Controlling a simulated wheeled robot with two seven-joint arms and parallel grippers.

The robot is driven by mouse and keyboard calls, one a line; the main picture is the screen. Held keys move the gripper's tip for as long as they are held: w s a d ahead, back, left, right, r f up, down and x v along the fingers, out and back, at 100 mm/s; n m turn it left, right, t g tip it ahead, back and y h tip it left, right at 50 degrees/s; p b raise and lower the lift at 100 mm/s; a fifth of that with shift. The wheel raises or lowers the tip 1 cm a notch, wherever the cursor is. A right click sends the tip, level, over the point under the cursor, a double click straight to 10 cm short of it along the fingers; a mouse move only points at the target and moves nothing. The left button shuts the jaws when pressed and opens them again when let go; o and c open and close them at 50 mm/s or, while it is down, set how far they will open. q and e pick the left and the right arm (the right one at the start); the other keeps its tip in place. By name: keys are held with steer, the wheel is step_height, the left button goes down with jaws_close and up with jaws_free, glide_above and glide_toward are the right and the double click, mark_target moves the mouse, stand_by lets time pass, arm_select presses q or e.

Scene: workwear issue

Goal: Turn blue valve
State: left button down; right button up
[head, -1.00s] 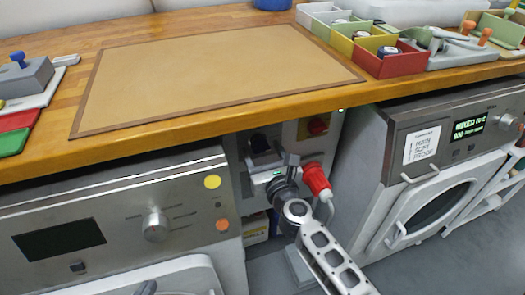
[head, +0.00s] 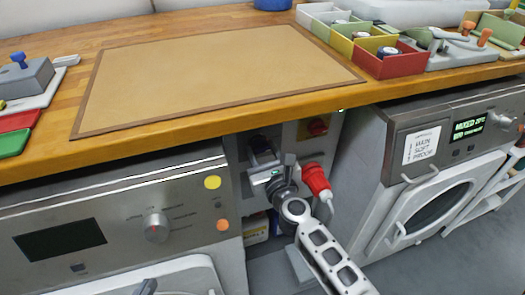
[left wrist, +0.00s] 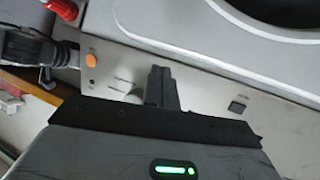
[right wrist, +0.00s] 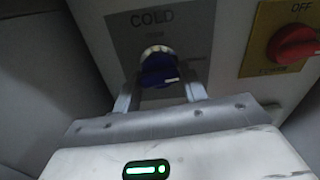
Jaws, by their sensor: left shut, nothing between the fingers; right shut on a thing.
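The blue valve (right wrist: 158,70) is a dark blue knob with a white mark, on a grey plate labelled COLD in the right wrist view. In the head view it is a small dark shape (head: 262,143) under the bench edge, partly covered by my gripper. My right gripper (right wrist: 160,86) has one finger on each side of the knob and is shut on it. My left gripper (left wrist: 162,86) is shut and empty in front of a machine's control panel. In the head view only a small part of it shows, at the bottom edge.
A red rotary switch on a yellow plate (right wrist: 295,42) sits to the right of the valve. A red plug-like fitting (head: 317,180) is close to my right wrist. Washing machines (head: 60,240) and (head: 430,180) flank the gap. The wooden bench (head: 200,135) overhangs above.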

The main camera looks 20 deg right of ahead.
steer(key=n+p, duration=0.1)
steer(key=n, duration=0.5)
steer(key=n+p, duration=0.1)
steer(key=n, duration=0.2)
steer(key=shift+d+r+n+p, duration=0.1)
steer(key=shift+n+p, duration=0.2)
steer(key=n+p, duration=0.1)
steer(key=n, duration=0.2)
steer(key=shift+n, duration=0.3)
steer(key=n+p, duration=0.1)
steer(key=n, duration=0.1)
steer(key=shift+n, duration=0.3)
arm_select(q)
steer(key=shift+a+r+g, duration=0.1)
steer(key=shift+r+g, duration=0.2)
steer(key=shift+r, duration=0.5)
arm_select(e)
steer(key=shift+n, duration=0.5)
arm_select(q)
steer(key=shift+r, duration=0.1)
arm_select(e)
steer(key=o, duration=1)
